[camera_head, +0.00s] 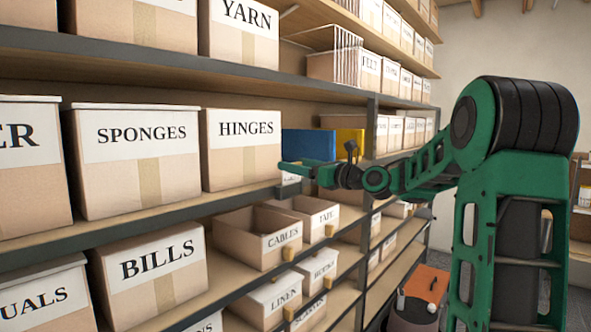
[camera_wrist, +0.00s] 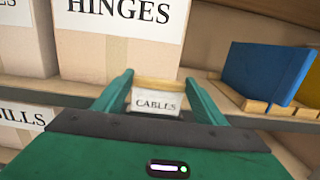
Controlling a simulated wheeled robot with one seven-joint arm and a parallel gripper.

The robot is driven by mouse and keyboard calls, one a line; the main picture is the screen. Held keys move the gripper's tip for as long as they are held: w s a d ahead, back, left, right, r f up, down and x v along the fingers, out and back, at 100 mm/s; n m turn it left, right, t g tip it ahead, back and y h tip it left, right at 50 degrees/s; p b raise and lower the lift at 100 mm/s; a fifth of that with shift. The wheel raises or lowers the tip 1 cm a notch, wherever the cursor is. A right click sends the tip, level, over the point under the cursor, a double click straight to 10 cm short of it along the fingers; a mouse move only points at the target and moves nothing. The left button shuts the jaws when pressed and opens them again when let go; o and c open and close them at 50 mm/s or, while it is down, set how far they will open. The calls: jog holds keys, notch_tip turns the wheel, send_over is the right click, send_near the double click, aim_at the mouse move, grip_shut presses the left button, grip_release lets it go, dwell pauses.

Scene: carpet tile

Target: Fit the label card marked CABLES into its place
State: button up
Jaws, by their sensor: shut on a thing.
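The CABLES card (camera_wrist: 157,104) is small and white with a tan strip along its top. In the wrist view it hangs upright between the fingers of my gripper (camera_wrist: 158,80), which is shut on it. In the head view my gripper (camera_head: 284,166) is in front of the shelf edge, right of the HINGES box, and the card (camera_head: 290,179) shows small below it. In the wrist view the card is in front of the shelf edge (camera_wrist: 75,94); I cannot tell if they touch. An open-topped bin marked CABLES (camera_head: 243,247) stands on the shelf below.
The HINGES box (camera_head: 240,165) is left of my gripper. A blue item (camera_head: 309,142) and a yellow item (camera_head: 345,140) stand to the right, on a wooden rack (camera_wrist: 240,100). Several labelled bins and the BILLS box (camera_head: 150,290) fill the lower shelves.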

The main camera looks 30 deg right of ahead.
aim_at(292, 176)
jog(key=shift+f, duration=1.8)
dwell(1.5)
jog(key=o, duration=1.1)
jog(key=shift+c, duration=0.2)
